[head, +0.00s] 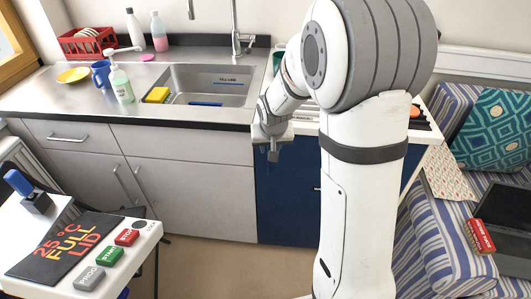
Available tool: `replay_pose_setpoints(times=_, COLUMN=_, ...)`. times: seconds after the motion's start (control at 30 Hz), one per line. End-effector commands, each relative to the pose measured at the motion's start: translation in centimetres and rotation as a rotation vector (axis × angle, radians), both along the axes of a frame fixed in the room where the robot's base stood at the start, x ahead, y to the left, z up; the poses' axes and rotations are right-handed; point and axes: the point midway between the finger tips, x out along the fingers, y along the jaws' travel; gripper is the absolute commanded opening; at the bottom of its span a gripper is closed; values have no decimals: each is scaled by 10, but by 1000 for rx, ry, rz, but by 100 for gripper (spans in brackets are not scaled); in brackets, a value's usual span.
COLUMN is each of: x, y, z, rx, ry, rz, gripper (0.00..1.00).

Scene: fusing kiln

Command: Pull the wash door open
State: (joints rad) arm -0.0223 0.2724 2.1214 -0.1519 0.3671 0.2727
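No door in the head view carries a readable "wash" label. Under the sink is a wide grey cabinet door (200,195) with a vertical bar handle (145,188) near its left edge. It looks closed. Left of it is another grey door (85,180) with a similar handle (121,186), also closed. Right of them is a dark blue front (284,205), partly hidden by my arm. My gripper (273,155) points down in front of the top of the blue front, apart from the grey door handles. It is too small to tell whether its fingers are open.
The counter holds a steel sink (212,80), a yellow sponge (157,95), a soap bottle (121,84) and a blue mug (101,73). A white table with a control panel (108,258) stands at front left. A striped sofa (430,225) is at right. The floor (215,265) between is clear.

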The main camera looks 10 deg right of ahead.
Motion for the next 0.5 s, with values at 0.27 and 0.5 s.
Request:
replay_pose_setpoints(times=0.27, x=16, y=0, z=-31, rx=2, ry=-2, rz=-2, gripper=31)
replay_pose_setpoints(times=0.5, x=30, y=-2, z=-65, rx=1, ry=-4, rz=-1, gripper=31)
